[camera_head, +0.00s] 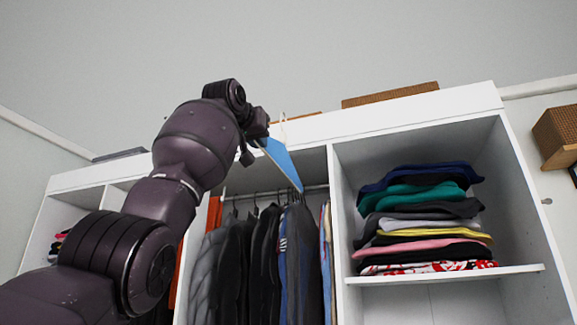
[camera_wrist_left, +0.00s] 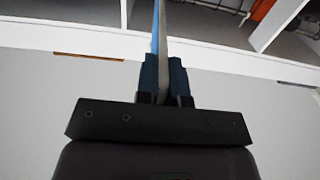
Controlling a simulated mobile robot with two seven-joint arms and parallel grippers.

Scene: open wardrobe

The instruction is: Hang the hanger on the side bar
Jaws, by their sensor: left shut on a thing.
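The blue hanger (camera_head: 280,160) is in the air in front of the wardrobe's top edge, tilted, with a thin pale hook (camera_head: 284,124) at its upper end. My left gripper (camera_head: 257,142) is shut on it. In the left wrist view the hanger (camera_wrist_left: 160,28) shows edge-on between the closed fingers of the left gripper (camera_wrist_left: 163,80). A horizontal metal bar (camera_head: 316,188) runs under the top of the middle compartment, behind and below the hanger. Part of the bar is hidden by my arm and the clothes. My right gripper is not in view.
Dark clothes (camera_head: 245,255) hang close together from the bar. The white wardrobe's top board (camera_head: 420,117) and a divider (camera_head: 340,230) frame the middle compartment. Folded clothes (camera_head: 420,220) are stacked on the right shelf. A woven box (camera_head: 390,94) lies on top.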

